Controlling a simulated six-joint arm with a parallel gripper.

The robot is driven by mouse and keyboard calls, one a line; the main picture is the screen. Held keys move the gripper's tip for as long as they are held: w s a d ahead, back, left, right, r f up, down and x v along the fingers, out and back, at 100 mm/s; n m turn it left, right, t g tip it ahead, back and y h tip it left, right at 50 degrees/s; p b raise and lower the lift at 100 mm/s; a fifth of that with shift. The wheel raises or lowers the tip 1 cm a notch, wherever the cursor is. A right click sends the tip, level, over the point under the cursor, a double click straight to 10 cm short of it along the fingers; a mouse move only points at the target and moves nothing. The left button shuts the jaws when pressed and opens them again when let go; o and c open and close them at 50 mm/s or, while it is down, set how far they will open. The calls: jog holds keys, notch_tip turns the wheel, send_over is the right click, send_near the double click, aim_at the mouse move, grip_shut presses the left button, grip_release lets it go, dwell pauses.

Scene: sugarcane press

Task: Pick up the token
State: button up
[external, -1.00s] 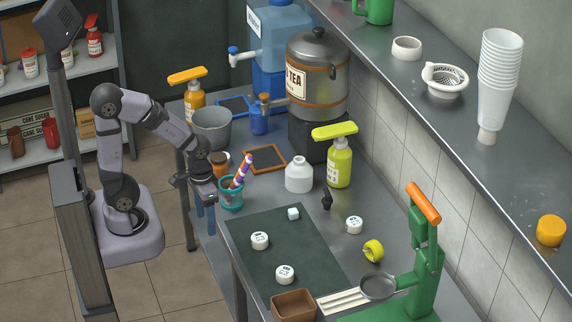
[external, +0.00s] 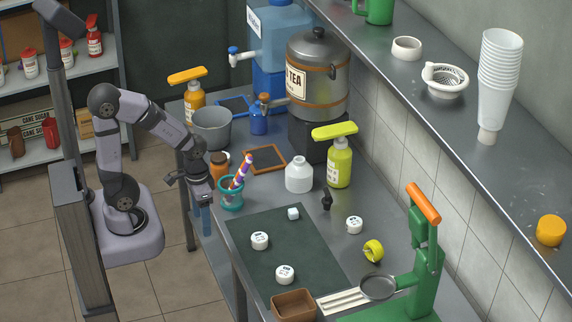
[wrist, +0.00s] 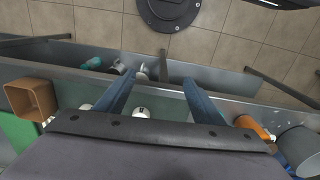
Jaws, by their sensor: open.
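Several small white round pieces with dark markings could be the token; I cannot tell which one is meant. One white piece (external: 260,240) and another (external: 285,274) lie on the dark mat (external: 300,250). A third white piece (external: 354,225) lies on the counter to the right of the mat. My gripper (external: 206,220) is open and empty, fingers down, at the counter's left edge beside the teal cup, left of the mat. In the wrist view its blue fingers (wrist: 157,78) are apart, and a white marked piece (wrist: 141,112) shows between them, near their bases.
The teal cup (external: 231,194) with a striped stick stands close to my gripper. An orange-brown bottle (external: 219,168) and a grey bucket (external: 212,128) stand behind. A brown tray (external: 293,305) and green press (external: 425,270) are at the front.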

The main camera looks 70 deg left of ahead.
jog(key=w+a+r+n+t+h+p, duration=0.5)
jog(key=w+r+n+p, duration=0.4)
jog(key=w+n, duration=0.4)
jog(key=w+a+r+n+t+y+p, duration=0.1)
jog(key=w+a+r+n+t+y, duration=0.2)
jog(key=a+n, duration=0.5)
jog(key=a+r+n+t+y+p, duration=0.25)
jog(key=a+r, duration=0.35)
jog(key=a, duration=0.5)
jog(key=s+a+f+n+t+b, duration=0.1)
jog(key=a+f+n+b, duration=0.3)
jog(key=f+b, duration=0.5)
jog(key=s+a+f+n+t+b, duration=0.2)
jog(key=a+f+n+b, duration=0.3)
jog(key=f+b, duration=0.4)
jog(key=s+a+f+n+t+b, duration=0.2)
jog(key=a+f+b, duration=0.4)
jog(key=f+b, duration=0.3)
jog(key=shift+s+a+f+n+y+b, duration=0.15)
jog(key=shift+s+a+f+n+b, duration=0.2)
jog(key=shift+n, duration=0.3)
jog(key=shift+s+a+n+y+b, duration=0.1)
jog(key=shift+s+n, duration=0.3)
jog(key=shift+n, duration=0.2)
jog(key=shift+s+d+f+m+t+h+b, duration=0.15)
jog(key=shift+s+f+m+t+h+b, duration=0.3)
jog(key=shift+m+b, duration=0.35)
